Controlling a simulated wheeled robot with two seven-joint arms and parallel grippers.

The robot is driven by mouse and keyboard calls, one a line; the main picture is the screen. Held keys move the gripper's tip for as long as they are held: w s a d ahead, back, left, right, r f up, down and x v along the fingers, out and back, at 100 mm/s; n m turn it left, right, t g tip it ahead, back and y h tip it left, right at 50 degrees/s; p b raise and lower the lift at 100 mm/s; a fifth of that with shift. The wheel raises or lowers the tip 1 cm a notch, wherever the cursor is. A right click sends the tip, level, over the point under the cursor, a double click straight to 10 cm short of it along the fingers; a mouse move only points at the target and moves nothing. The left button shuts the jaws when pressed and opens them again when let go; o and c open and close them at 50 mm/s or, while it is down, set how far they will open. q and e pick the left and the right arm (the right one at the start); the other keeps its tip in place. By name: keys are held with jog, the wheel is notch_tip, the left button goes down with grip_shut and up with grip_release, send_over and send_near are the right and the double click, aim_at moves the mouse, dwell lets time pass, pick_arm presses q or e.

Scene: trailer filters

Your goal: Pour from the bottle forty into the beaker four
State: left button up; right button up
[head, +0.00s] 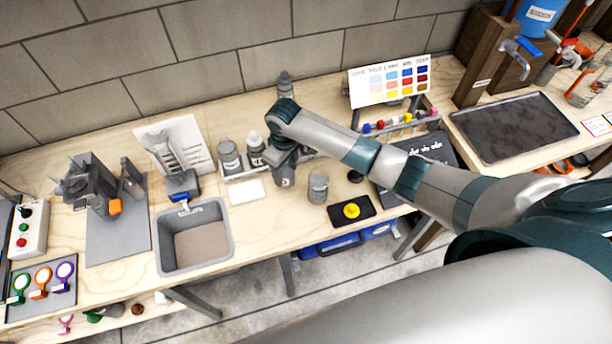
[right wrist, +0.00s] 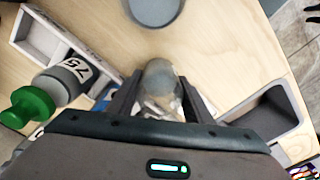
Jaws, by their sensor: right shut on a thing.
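My right gripper (right wrist: 160,85) is shut on a rounded, greyish, partly see-through thing (right wrist: 159,72), probably a bottle, between its fingers. In the head view my right gripper (head: 285,160) is over the middle of the bench, and a grey bottle body with a small mark (head: 286,180) shows below it. I cannot read a number forty on it. A grey beaker (head: 318,189) stands upright on the bench just right of the gripper, apart from it; its number is not readable. A grey cup-like thing (right wrist: 154,8) shows at the top of the wrist view. My left gripper is not in view.
A rack (head: 240,171) holding grey bottles (head: 229,155) stands left of the gripper. The wrist view shows a bottle marked 75 (right wrist: 64,82). A grey sink (head: 196,236) is further left. A dark mat with a yellow disc (head: 351,211) lies at the front edge.

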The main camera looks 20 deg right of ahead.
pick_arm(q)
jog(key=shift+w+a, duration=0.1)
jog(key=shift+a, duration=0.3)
pick_arm(e)
jog(key=shift+w, duration=0.1)
jog(key=shift+r, duration=2.5)
